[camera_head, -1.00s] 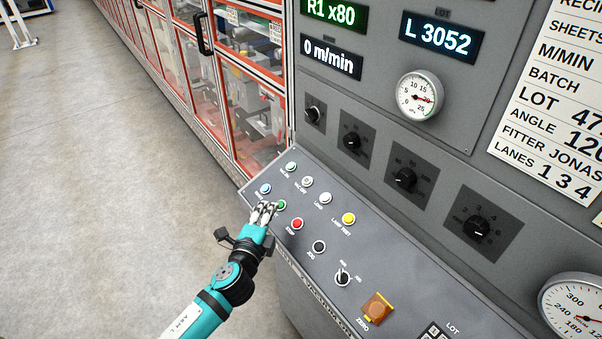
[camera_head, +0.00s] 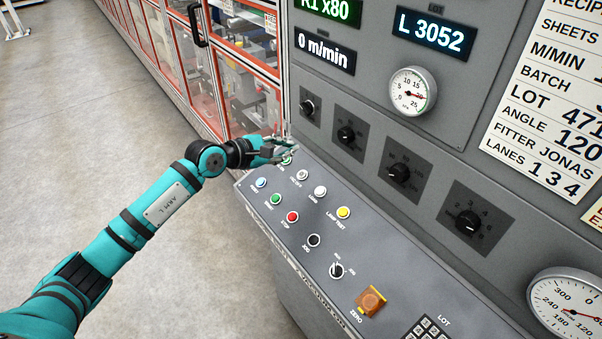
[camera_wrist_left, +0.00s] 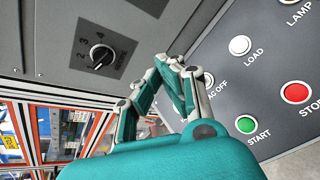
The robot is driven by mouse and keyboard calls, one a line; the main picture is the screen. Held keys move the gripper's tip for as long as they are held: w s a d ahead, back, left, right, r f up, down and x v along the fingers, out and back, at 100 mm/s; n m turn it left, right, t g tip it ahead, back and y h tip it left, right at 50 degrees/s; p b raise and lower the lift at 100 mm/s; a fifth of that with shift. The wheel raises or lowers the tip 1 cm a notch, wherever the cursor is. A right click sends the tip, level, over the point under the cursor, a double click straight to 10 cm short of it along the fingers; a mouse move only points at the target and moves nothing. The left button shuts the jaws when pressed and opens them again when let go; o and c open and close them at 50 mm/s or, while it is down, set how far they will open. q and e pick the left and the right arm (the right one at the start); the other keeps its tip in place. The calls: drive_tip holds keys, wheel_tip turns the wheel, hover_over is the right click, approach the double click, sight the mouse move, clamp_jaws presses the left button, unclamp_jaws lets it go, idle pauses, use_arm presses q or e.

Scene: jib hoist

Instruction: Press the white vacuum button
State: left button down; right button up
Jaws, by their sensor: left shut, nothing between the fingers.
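In the left wrist view the fingers (camera_wrist_left: 178,66) cover part of the area around the VAC OFF label. The white LOAD button (camera_wrist_left: 240,45) shows clear of them there. I cannot tell whether the fingers touch the console.
Blue (camera_head: 261,182), green START (camera_head: 275,198), red STOP (camera_head: 292,216), black JOG (camera_head: 313,240) and yellow lamp-test (camera_head: 343,212) buttons share the console. The upright panel with dark knobs (camera_head: 346,133) rises close behind. Glazed orange-framed cabinets (camera_head: 240,85) stand beyond. Open floor lies left.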

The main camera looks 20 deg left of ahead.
use_arm(q)
drive_tip(key=shift+d, duration=0.1)
drive_tip(key=b, duration=0.6)
hover_over(302, 174)
drive_tip(key=s+a, duration=0.1)
drive_tip(key=s, duration=0.1)
wheel_tip(302, 174, down, 7)
drive_tip(key=shift+f, duration=0.1)
drive_tip(key=shift+w+d+f, duration=0.15)
drive_tip(key=shift+w+f, duration=0.05)
drive_tip(key=shift+f, duration=0.3)
idle(0.4)
drive_tip(key=shift+w+d+f+b, duration=0.15)
drive_tip(key=shift+f+b, duration=0.2)
drive_tip(key=shift+b, duration=0.35)
